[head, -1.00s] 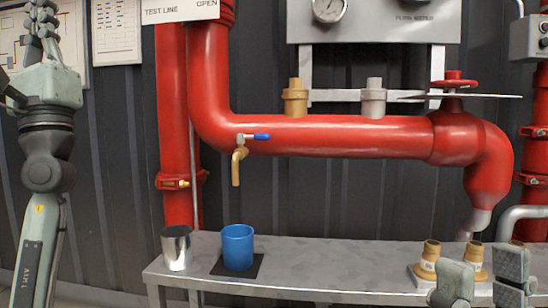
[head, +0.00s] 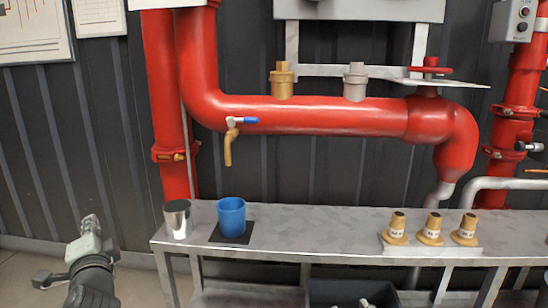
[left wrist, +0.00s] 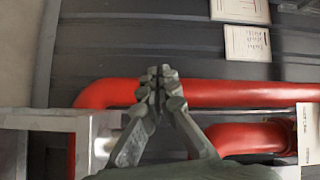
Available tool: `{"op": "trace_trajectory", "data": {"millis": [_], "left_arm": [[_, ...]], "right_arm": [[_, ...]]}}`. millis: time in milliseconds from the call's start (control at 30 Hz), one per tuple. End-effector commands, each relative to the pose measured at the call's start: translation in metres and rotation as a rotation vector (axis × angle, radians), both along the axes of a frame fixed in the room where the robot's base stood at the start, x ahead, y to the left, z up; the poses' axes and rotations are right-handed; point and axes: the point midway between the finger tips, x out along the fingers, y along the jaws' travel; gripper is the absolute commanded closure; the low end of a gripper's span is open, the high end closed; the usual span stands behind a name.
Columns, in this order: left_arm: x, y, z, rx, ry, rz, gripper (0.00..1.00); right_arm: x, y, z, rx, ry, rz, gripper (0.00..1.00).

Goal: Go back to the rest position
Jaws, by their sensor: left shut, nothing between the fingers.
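My left gripper (head: 86,232) is low at the left of the head view, left of the bench's end and apart from it. It is shut and empty. In the left wrist view its fingertips (left wrist: 160,78) meet, in front of the dark wall and a red pipe (left wrist: 230,92). My right gripper is out of view.
The bench (head: 310,222) holds a metal cup (head: 177,219), a blue cup (head: 231,216) on a black mat (head: 230,238), and several brass fittings (head: 432,229). A red pipe (head: 330,116) with a tap (head: 229,146) runs above. A dark bin (head: 325,292) is below. Floor at left is free.

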Motion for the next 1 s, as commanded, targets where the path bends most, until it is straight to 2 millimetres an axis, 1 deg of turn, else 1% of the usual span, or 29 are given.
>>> {"op": "trace_trajectory", "data": {"millis": [33,67,100,167,200,267,300,367,400,433,467,500,600,700,800,1000], "left_arm": [[-0.011,-0.005,-0.032,-0.107,0.067,-0.006,1.00],[-0.019,-0.008,-0.053,-0.175,0.103,-0.006,1.00],[-0.031,-0.013,-0.081,-0.261,0.152,-0.001,1.00],[-0.052,-0.023,-0.122,-0.390,0.228,0.013,1.00],[-0.069,-0.030,-0.147,-0.472,0.277,0.027,1.00],[-0.097,-0.042,-0.182,-0.592,0.353,0.056,1.00],[-0.117,-0.051,-0.204,-0.669,0.403,0.081,1.00],[-0.150,-0.065,-0.232,-0.778,0.477,0.121,1.00],[-0.172,-0.074,-0.248,-0.844,0.523,0.151,1.00],[-0.188,-0.081,-0.259,-0.890,0.556,0.175,1.00],[-0.202,-0.088,-0.268,-0.932,0.586,0.196,1.00],[-0.222,-0.096,-0.279,-0.984,0.624,0.225,1.00],[-0.260,-0.114,-0.297,-1.081,0.697,0.286,1.00],[-0.283,-0.124,-0.306,-1.136,0.740,0.325,1.00],[-0.293,-0.129,-0.310,-1.160,0.757,0.344,1.00],[-0.294,-0.129,-0.311,-1.162,0.759,0.344,1.00]], "right_arm": [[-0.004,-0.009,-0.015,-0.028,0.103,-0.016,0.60],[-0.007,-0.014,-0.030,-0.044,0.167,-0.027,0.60],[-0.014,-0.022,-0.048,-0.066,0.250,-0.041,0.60],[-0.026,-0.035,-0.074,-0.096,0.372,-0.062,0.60],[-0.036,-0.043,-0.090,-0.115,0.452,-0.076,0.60],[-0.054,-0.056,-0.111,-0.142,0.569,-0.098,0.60],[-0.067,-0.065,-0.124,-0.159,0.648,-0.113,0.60],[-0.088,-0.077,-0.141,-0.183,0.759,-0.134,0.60],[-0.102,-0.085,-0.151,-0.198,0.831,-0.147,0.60],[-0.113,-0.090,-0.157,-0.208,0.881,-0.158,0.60],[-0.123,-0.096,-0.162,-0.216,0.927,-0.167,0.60],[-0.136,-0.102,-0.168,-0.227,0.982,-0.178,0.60],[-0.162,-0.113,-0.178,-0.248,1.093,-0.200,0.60],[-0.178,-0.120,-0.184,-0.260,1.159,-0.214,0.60],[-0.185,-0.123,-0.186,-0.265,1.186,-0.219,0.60],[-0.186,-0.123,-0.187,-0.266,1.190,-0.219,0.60]]}}
